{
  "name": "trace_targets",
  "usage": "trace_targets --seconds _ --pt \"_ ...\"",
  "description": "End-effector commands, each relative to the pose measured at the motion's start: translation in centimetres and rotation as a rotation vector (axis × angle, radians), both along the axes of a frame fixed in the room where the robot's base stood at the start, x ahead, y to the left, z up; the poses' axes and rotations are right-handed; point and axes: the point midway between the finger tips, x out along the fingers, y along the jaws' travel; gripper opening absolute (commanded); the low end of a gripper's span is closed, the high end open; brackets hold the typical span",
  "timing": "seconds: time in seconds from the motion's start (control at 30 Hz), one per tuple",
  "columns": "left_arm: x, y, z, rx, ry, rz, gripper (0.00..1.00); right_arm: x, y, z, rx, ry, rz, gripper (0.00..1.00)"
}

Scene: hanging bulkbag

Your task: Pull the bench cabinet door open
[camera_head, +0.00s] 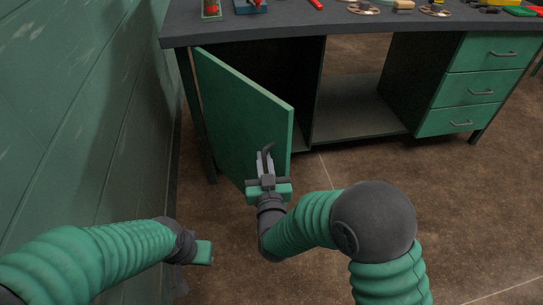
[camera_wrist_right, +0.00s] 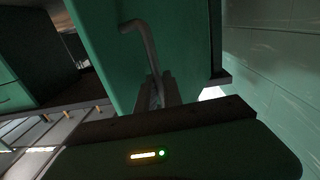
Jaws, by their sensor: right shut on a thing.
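The green bench cabinet door (camera_head: 240,115) stands partly open, swung out from its hinge side at the left of the bench. Its dark bar handle (camera_head: 267,152) is near the door's free edge. My right gripper (camera_head: 265,165) is shut on the handle in front of the door. In the right wrist view the handle (camera_wrist_right: 143,45) runs down between the gripper's fingers (camera_wrist_right: 158,92), and the green door fills the area behind it.
The dark bench top (camera_head: 300,22) carries small parts and tools. Green drawers (camera_head: 470,90) are at the right, beside an open bay with a shelf (camera_head: 355,105). A green wall (camera_head: 80,110) runs close along the left. The brown floor (camera_head: 460,200) is clear at the right.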

Motion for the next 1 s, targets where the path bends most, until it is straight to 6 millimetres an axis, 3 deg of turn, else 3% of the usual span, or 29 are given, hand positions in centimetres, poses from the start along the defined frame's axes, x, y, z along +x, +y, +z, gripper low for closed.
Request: trace_targets --seconds 0.3,0.33,0.4,0.7,1.0 --pt "0.0 0.0 0.0 0.000 0.000 0.000 0.36 0.0 0.3 0.1 0.003 -0.004 0.004 0.00" --pt "0.0 0.0 0.0 0.000 0.000 0.000 0.36 0.0 0.3 0.1 0.003 -0.004 0.005 0.12" --pt "0.0 0.0 0.0 0.000 0.000 0.000 0.36 0.0 0.3 0.1 0.003 -0.004 0.004 0.20" --pt "0.0 0.0 0.2 0.000 0.000 0.000 0.36 -0.2 0.1 0.2 0.001 -0.002 0.003 0.20" --pt "0.0 0.0 2.8 0.000 0.000 0.000 0.36 -5.5 -0.5 0.3 -0.001 0.002 0.006 0.20"
